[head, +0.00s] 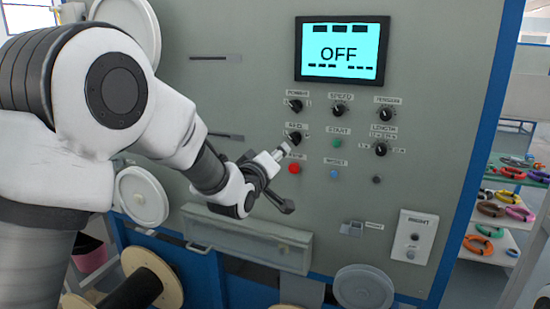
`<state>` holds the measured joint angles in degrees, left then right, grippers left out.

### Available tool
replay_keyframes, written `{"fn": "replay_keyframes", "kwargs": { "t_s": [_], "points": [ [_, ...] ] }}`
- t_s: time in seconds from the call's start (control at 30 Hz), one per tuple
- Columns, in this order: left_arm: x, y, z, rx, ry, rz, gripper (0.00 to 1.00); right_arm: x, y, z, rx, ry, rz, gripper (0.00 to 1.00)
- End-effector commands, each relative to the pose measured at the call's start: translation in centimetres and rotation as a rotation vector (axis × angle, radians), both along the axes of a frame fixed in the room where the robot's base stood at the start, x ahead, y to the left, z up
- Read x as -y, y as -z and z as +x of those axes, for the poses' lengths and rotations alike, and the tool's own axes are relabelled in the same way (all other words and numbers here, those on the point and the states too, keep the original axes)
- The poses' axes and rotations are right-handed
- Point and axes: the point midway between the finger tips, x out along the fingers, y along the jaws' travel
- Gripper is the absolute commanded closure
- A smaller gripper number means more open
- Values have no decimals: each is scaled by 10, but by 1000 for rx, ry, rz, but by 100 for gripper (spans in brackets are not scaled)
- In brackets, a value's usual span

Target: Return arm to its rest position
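My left arm (110,90) comes in from the left and reaches toward a grey control panel (240,40). My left gripper (286,178) is in front of the panel by the red button (294,169). Its fingers are spread apart, one up toward a black knob (294,138) and one down to the right, with nothing between them. I cannot tell whether the upper finger touches the knob. My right gripper is not in view.
More knobs, a green button (337,143) and a blue button (334,174) sit right of the gripper. A clear-fronted box (250,238) juts out below. Spools (150,280) stand at lower left. Shelves with coloured cable coils (490,209) are at right.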

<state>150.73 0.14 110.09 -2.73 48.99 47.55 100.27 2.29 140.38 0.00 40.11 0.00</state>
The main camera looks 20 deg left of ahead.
Motion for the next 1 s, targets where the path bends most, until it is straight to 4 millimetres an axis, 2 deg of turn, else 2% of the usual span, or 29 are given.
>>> {"fn": "replay_keyframes", "kwargs": {
  "t_s": [0.13,0.53,0.63,0.67,0.77,0.83,0.93,1.0],
  "points": [
    [0,0,-13,-1,0,0,62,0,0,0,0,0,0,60],
    [0,1,-13,-2,1,1,62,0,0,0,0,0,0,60],
    [0,21,-10,-33,0,0,62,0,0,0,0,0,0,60],
    [0,34,-9,-53,0,0,62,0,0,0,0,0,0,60],
    [-2,100,-7,-158,-1,-3,62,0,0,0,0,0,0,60],
    [-3,161,-15,-262,-3,-5,62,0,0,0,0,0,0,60],
    [-4,249,-43,-427,-8,-8,62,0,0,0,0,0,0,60],
    [-6,307,-71,-547,-9,2,62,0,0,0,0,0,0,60]
  ]
}}
